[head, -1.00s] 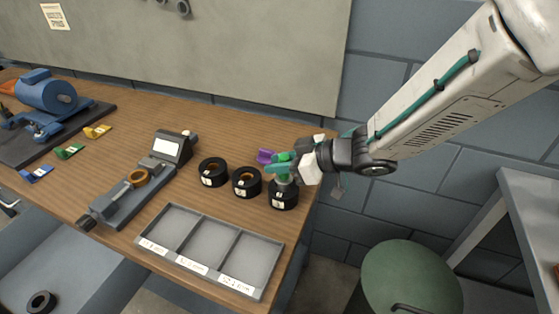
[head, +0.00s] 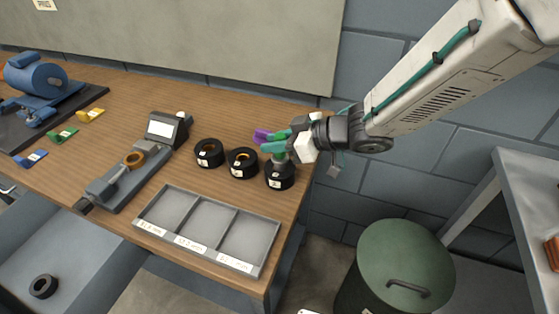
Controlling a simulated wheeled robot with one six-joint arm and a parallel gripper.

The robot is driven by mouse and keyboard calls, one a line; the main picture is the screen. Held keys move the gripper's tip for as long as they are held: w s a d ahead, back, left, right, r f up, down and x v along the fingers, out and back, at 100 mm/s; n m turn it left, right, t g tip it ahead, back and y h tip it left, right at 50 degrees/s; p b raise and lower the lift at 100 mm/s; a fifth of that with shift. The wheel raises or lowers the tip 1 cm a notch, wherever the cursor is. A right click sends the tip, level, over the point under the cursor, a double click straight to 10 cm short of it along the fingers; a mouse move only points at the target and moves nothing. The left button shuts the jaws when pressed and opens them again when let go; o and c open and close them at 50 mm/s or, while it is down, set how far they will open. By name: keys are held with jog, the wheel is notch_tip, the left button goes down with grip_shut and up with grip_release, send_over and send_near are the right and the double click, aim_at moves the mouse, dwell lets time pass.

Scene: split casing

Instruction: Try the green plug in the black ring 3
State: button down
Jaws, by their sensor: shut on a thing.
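My gripper (head: 276,142) reaches in from the right, with its teal fingers directly above black ring 3 (head: 280,179). It is shut on the green plug (head: 280,157), which is mostly hidden by the fingers. The plug is upright at the top of ring 3. I cannot tell how far it sits inside the bore. Ring 3 stands on the wooden bench near its right edge, the rightmost of three black rings. The left ring (head: 209,153) and the middle ring (head: 242,163) stand beside it.
A purple piece (head: 262,136) lies just behind the fingers. A grey three-compartment tray (head: 238,211) is in front of the rings, empty. A green bin (head: 405,262) stands on the floor right of the bench.

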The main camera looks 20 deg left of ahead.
jog(key=shift+r, duration=0.9)
jog(key=shift+r, duration=0.1)
jog(key=shift+r, duration=1.9)
